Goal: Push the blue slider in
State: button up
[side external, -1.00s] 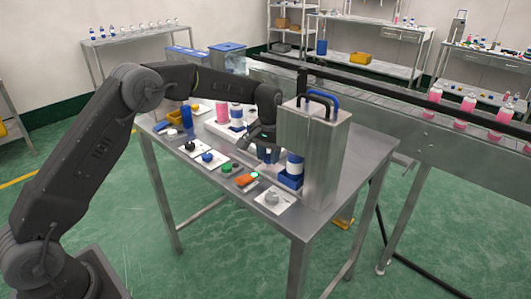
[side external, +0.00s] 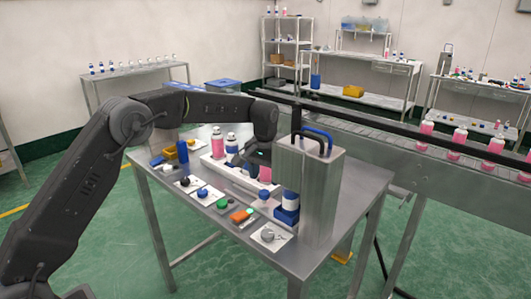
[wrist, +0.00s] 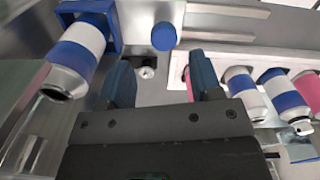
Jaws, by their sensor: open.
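A blue square holder (side external: 286,216), which I take as the slider, sits at the foot of the metal press (side external: 322,195). It carries a white-and-blue can (side external: 290,199). In the wrist view the holder (wrist: 66,17) is at top left with its can (wrist: 78,55). A round blue knob (side external: 263,194) stands left of the holder, and it shows at top centre in the wrist view (wrist: 164,36). My gripper (side external: 257,160) is open and empty, apart from the knob and left of the press. Its fingers (wrist: 160,78) have a small silver fitting (wrist: 147,72) between them in the picture.
A white tray (side external: 207,166) with pink and blue-white bottles stands behind and left. The tall press stands close on my gripper's right. A conveyor (side external: 385,140) with pink bottles runs behind.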

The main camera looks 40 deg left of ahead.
notch_tip(320, 180, up, 8)
jog(key=shift+r, duration=0.2)
jog(key=shift+s, duration=0.1)
jog(key=s+d+r+m+t, duration=0.1)
jog(key=s+r, duration=0.4)
jog(key=s, duration=0.3)
jog(key=s+d+r+t, duration=0.15)
jog(key=s+r, duration=0.25)
jog(key=s, duration=0.5)
jog(key=s+f+t, duration=0.1)
jog(key=s+f, duration=0.2)
jog(key=s, duration=0.6)
jog(key=s+f+m+t, duration=0.1)
jog(key=s+f, duration=0.3)
jog(key=s, duration=0.5)
jog(key=shift+s+f+m+t, duration=0.25)
jog(key=shift+m+t, duration=0.05)
jog(key=shift+t, duration=0.25)
